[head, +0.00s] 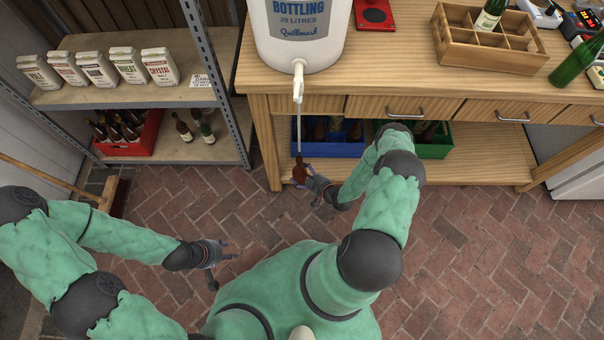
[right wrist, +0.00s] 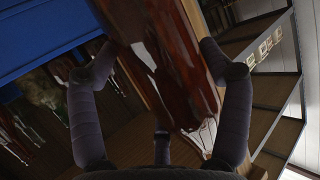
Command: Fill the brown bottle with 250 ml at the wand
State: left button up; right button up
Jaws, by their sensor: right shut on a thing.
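The brown bottle (head: 299,171) is below the bottling bucket (head: 300,38), at the lower end of the thin pale wand (head: 299,128) hanging from the white tap (head: 298,84). The wand meets the bottle's top; I cannot tell how far it goes in. My right gripper (head: 306,184) is shut on the bottle. In the right wrist view the brown glass (right wrist: 165,65) fills the middle, with fingers on both sides. The liquid level cannot be read. My left gripper (head: 225,268) is open and empty over the brick floor.
The wooden bench (head: 400,80) carries a wooden crate (head: 490,45), a green bottle (head: 577,62) and a red scale (head: 374,14). Blue (head: 335,148) and green (head: 432,148) crates sit on its lower shelf, close to the held bottle. A metal shelf (head: 222,75) stands left. The floor at lower right is clear.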

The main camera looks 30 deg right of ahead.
aim_at(304, 169)
jog(key=shift+r, duration=0.2)
dwell(0.5)
jog(key=shift+r+p, duration=2.3)
jog(key=shift+r, duration=0.55)
jog(key=shift+r+p, duration=6.45)
jog(key=shift+r, duration=2.4)
